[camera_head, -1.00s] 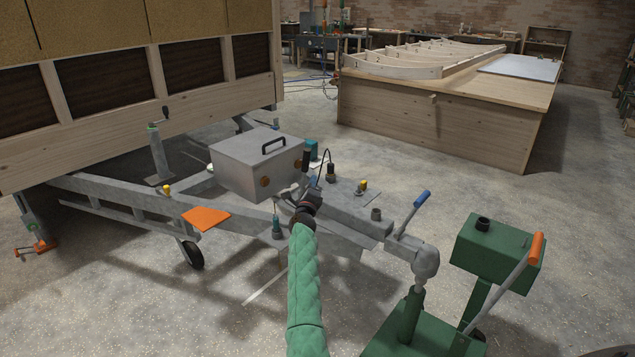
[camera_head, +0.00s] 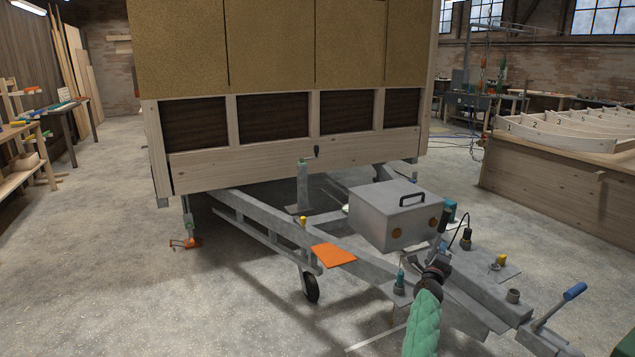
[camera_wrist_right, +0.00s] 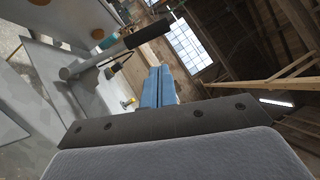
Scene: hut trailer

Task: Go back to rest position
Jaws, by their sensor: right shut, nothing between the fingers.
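My right arm, in a green quilted sleeve, comes up from the bottom of the head view. Its gripper (camera_head: 437,268) is over the trailer drawbar, just in front of the grey box (camera_head: 395,217). In the right wrist view the blue fingers of the right gripper (camera_wrist_right: 159,84) are together with nothing between them. A grey bar with a black grip (camera_wrist_right: 147,34) lies close by in that view. I cannot tell whether the gripper touches anything. My left gripper is in neither view.
The hut trailer (camera_head: 290,157) fills the middle. An orange plate (camera_head: 333,255) lies on its frame (camera_head: 262,218). A blue-handled lever (camera_head: 573,292) stands at the right. A wooden workbench (camera_head: 560,190) is at far right. Open floor (camera_head: 130,290) lies at left.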

